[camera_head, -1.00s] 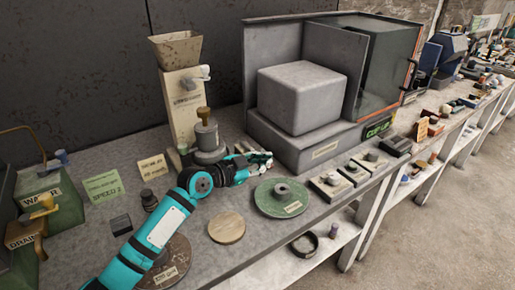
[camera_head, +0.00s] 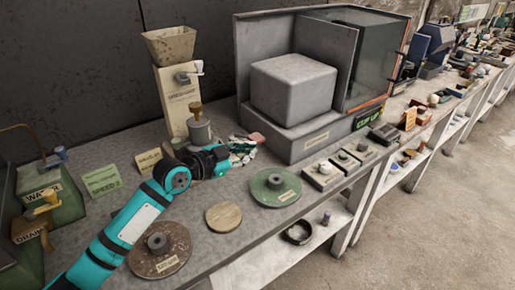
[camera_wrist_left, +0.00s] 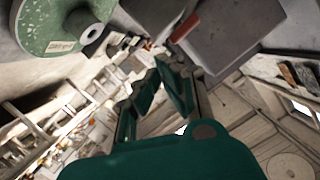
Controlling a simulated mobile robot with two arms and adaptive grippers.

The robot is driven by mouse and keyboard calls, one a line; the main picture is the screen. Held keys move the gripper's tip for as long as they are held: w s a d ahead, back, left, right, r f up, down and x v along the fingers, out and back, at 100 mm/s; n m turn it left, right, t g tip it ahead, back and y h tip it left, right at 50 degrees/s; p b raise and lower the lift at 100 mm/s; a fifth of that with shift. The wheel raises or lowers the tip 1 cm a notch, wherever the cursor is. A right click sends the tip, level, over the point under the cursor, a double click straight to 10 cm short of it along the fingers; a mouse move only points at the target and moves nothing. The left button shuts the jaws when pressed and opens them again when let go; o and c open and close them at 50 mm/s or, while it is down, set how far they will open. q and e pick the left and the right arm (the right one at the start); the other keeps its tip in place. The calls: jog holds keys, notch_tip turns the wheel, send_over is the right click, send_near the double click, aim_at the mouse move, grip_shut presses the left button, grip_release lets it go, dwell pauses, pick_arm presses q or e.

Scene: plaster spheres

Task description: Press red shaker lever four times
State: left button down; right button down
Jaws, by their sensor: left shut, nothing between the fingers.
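A small pinkish-red piece (camera_head: 257,138), which looks like the red lever's end, shows at the left foot of the grey machine (camera_head: 310,140). It also shows as a red bar in the left wrist view (camera_wrist_left: 185,27), beyond the fingertips. My left gripper (camera_head: 246,150) is shut and empty, just in front of the red piece at its lower left. I cannot tell whether they touch. Its green fingers (camera_wrist_left: 163,64) also show in the wrist view. The lever's mount is hidden. My right gripper is not in view.
A green round plate (camera_head: 275,187) and a wooden disc (camera_head: 224,216) lie in front of the gripper. A beige hopper stand (camera_head: 176,100) with a grey weight (camera_head: 199,131) stands behind the arm. Small button blocks (camera_head: 324,173) line the front edge.

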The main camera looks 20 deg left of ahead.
pick_arm(q)
jog(key=v, duration=0.4)
jog(key=shift+s+a+r+b, duration=0.15)
jog(key=shift+a+b, duration=0.2)
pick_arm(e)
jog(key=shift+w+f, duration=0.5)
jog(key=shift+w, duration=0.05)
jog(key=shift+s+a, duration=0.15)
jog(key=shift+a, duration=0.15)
